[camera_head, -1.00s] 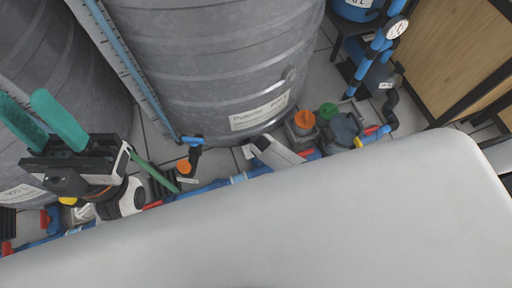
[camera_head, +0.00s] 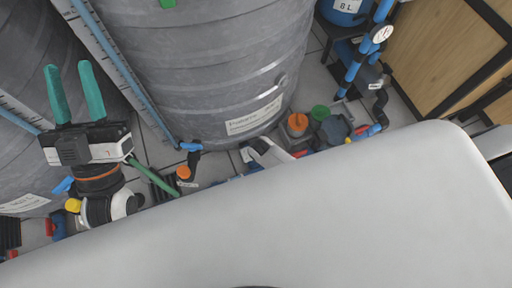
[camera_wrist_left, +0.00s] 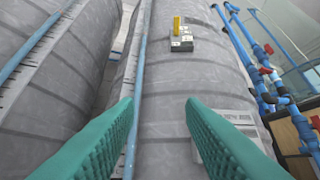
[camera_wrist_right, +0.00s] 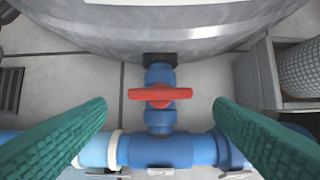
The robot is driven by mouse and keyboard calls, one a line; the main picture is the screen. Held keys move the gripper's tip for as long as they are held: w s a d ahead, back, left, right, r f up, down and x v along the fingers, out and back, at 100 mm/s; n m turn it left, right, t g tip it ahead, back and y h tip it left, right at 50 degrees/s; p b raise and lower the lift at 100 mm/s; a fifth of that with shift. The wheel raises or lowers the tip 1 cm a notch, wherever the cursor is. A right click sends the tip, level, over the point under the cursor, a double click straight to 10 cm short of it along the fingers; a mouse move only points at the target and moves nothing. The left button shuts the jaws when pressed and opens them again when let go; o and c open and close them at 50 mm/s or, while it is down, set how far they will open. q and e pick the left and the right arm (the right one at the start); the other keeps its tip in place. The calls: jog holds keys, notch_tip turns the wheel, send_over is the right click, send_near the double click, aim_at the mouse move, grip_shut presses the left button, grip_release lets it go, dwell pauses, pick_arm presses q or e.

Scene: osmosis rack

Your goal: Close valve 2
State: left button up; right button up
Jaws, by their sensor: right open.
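In the right wrist view, a valve with a red handle (camera_wrist_right: 160,94) sits on a short blue vertical pipe between the tank and a horizontal blue pipe. The handle lies crosswise to that short pipe. A label below it is unreadable, so I cannot tell the valve's number. My right gripper (camera_wrist_right: 160,110) is open and empty, its fingers to the left and right of the handle, not visibly touching it. In the head view it is mostly hidden behind my large white arm part. My left gripper (camera_head: 71,66) is open and empty, raised at the left; its fingers (camera_wrist_left: 160,105) face the tanks.
A large grey tank (camera_head: 205,60) stands behind the pipes, with another at the left. Orange (camera_head: 298,122) and green (camera_head: 320,113) caps sit right of centre. A pressure gauge (camera_head: 382,33) and blue pipes stand at the right. Blue pipe (camera_wrist_right: 165,150) crosses the right wrist view.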

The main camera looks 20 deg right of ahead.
pick_arm(q)
jog(key=w+a+f+g+y+p, duration=0.1)
jog(key=w+f+g+y+p, duration=0.2)
jog(key=f+g, duration=0.8)
jog(key=shift+w+a+f+y+p, duration=0.2)
jog(key=shift+f+y+p, duration=0.25)
jog(key=shift+f, duration=1.15)
pick_arm(e)
jog(key=v, duration=0.6)
jog(key=shift+s+r, duration=0.2)
